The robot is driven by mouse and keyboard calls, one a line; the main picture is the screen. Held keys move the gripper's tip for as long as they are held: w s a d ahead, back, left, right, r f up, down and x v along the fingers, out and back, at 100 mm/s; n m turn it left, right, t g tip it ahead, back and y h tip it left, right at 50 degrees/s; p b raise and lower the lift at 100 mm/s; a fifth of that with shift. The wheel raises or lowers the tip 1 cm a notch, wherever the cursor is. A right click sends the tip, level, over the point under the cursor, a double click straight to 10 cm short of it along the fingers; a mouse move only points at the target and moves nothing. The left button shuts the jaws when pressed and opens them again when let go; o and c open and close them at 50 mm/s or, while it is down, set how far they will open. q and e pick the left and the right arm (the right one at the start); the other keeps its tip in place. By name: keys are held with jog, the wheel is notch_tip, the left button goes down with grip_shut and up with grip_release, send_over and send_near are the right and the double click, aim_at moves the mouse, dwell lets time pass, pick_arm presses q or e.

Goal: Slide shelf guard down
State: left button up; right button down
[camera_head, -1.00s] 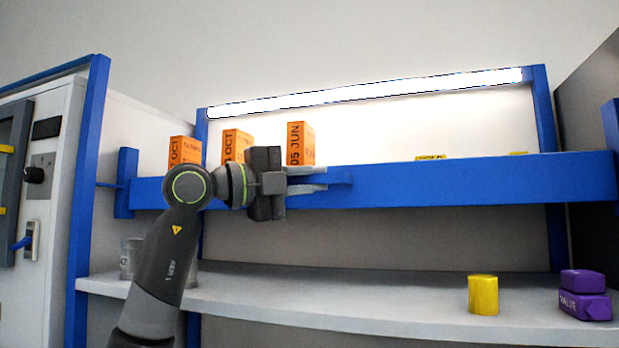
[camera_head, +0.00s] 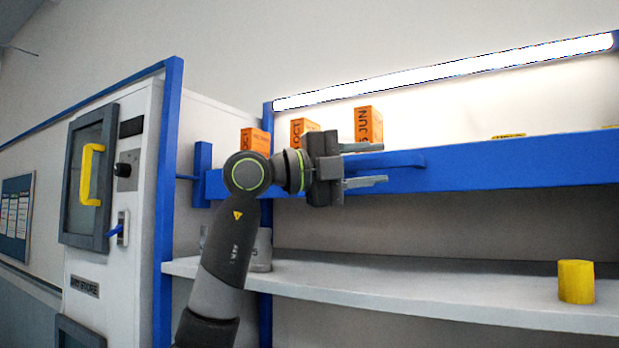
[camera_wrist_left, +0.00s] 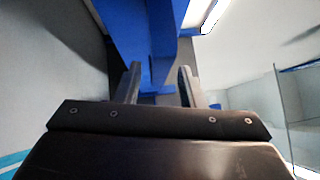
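The blue shelf guard (camera_head: 500,163) is a long bar running across the front of the upper shelf. A small blue handle (camera_head: 405,160) sticks out from its face. My left gripper (camera_head: 368,165) is in front of the guard, just left of the handle, with its two fingers spread one above the other. The fingers are apart with nothing visible held. In the left wrist view the open fingers (camera_wrist_left: 160,85) point toward the blue guard (camera_wrist_left: 125,30), with blue handle material beyond and between them. My right gripper is not in view.
Orange boxes (camera_head: 368,125) stand on the upper shelf behind the guard. A yellow cylinder (camera_head: 576,281) stands on the lower white shelf (camera_head: 400,285). A grey container (camera_head: 261,250) is partly behind my arm. A cabinet with a yellow-handled door (camera_head: 90,175) is at the left.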

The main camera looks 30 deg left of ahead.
pick_arm(q)
jog(key=b+v, duration=0.5)
jog(key=v, duration=1)
jog(key=shift+f, duration=0.1)
